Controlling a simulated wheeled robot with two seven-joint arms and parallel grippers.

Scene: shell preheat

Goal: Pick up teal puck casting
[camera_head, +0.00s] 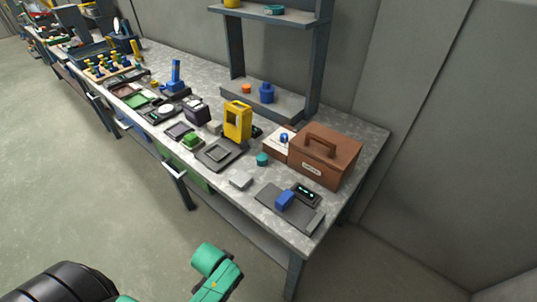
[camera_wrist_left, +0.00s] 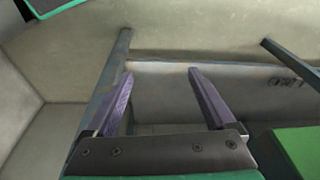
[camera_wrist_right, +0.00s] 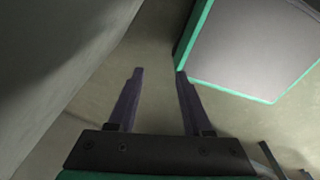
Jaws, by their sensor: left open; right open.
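A small teal puck (camera_head: 262,159) stands on the speckled grey workbench (camera_head: 236,207), just left of a brown toolbox and right of a yellow frame-like block. It shows only in the head view. My left gripper (camera_wrist_left: 160,73) is open and empty; its view shows floor, wall and bench framework beneath. My right gripper (camera_wrist_right: 159,72) is open and empty over bare floor. Neither gripper shows in the head view, and both are away from the puck.
A shelf (camera_head: 270,13) above holds another teal item (camera_head: 274,10). Floor in front is clear.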

